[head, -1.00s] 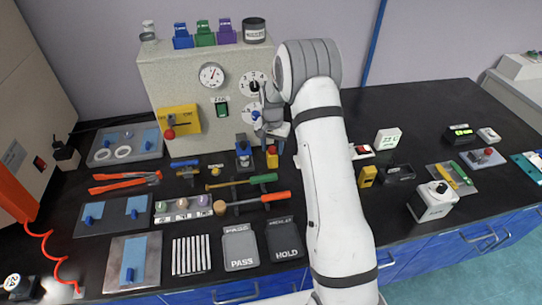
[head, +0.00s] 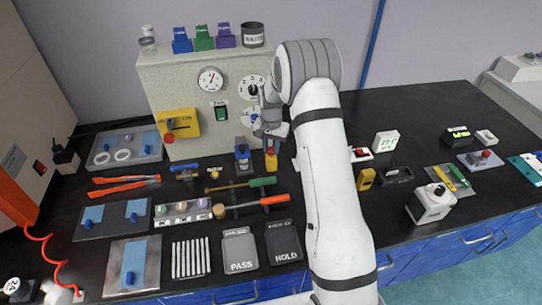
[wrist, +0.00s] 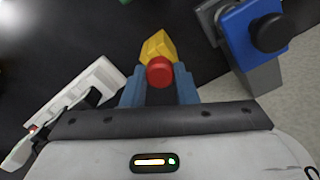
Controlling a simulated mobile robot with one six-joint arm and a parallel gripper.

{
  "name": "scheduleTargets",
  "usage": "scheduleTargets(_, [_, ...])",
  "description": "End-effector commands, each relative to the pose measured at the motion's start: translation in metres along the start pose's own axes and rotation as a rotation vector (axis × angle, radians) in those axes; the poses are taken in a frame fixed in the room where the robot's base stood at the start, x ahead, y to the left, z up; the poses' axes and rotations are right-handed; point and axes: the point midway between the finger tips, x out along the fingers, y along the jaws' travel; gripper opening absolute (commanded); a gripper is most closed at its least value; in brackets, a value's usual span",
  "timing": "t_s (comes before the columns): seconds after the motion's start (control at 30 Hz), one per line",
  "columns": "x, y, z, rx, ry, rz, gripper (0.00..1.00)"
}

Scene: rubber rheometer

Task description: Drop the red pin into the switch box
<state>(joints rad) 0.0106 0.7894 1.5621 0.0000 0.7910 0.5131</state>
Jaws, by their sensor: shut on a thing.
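The red pin (wrist: 159,71) is between the blue fingertips of my gripper (wrist: 158,92), its round end facing the wrist camera. A yellow block (wrist: 158,46) shows just beyond the pin; I cannot tell whether the pin sits in it. In the head view my gripper (head: 271,142) points down at the bench in front of the beige machine, right over the yellow block (head: 271,165) with the red piece on top. A yellow box (head: 178,119) with a lever and a red knob is on the machine's front. None is clearly marked as the switch box.
A blue block with a black knob (head: 242,152) stands close left of my gripper and fills the upper right of the wrist view. The beige machine (head: 222,140) is just behind. Screwdrivers (head: 262,182) lie in front. Dark bench at back right is clear.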

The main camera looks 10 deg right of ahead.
Motion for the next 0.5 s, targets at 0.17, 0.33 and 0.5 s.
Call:
scheduleTargets(0.17, [-0.015, 0.0, 0.0, 0.0, 0.001, -0.001, 0.03])
scheduleTargets(0.33, [-0.028, 0.0, 0.0, 0.0, 0.002, -0.001, 0.03])
scheduleTargets(0.5, [-0.039, 0.0, 0.0, 0.0, 0.001, -0.001, 0.03])
